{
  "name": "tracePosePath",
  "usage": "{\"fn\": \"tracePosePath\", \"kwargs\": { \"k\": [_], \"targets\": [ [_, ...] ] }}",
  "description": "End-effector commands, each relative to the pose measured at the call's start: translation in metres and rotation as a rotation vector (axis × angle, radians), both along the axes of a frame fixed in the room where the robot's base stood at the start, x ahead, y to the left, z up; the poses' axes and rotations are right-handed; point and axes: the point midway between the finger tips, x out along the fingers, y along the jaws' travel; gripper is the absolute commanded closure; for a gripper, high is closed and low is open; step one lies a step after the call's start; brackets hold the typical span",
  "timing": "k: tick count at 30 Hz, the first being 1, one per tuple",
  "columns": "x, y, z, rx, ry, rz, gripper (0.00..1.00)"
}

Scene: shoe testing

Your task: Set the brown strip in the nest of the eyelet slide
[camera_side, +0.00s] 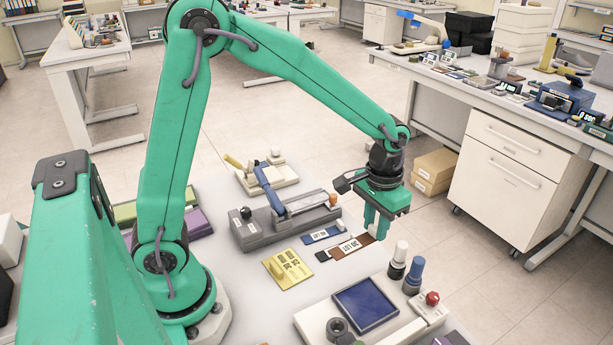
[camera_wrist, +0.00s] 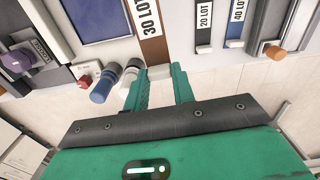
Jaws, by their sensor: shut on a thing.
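The brown strip (camera_side: 365,240) has a white lot label and lies low over the pale worktop in the side view. In the wrist view the brown strip (camera_wrist: 155,52) runs away from between my fingers. Whether the strip touches the worktop is unclear. A long grey fixture (camera_side: 250,235) with a blue lever and orange knob, apparently the eyelet slide, stands left of my gripper. Its nest cannot be made out clearly.
A blue labelled strip (camera_side: 322,236) lies between the brown strip and the grey fixture. A yellow plate (camera_side: 287,268) lies nearer the camera. A blue pad (camera_side: 367,305) and upright stampers (camera_side: 413,275) stand in front of my gripper. A cream fixture (camera_side: 282,177) stands behind.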

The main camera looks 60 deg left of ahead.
Motion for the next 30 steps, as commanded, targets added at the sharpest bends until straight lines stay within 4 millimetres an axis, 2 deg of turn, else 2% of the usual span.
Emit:
{"fn": "tracePosePath", "kwargs": {
  "k": [1,9,21,24,30],
  "targets": [
    [0.006,0.015,0.000,0.000,0.000,0.006,0.96],
    [0.029,0.087,0.001,0.000,0.000,-0.010,0.96],
    [0.035,0.198,0.002,0.000,0.000,-0.034,0.96],
    [0.033,0.219,0.001,-0.001,0.001,-0.040,0.96],
    [0.030,0.241,0.002,0.000,0.000,-0.048,0.96]
  ]
}}
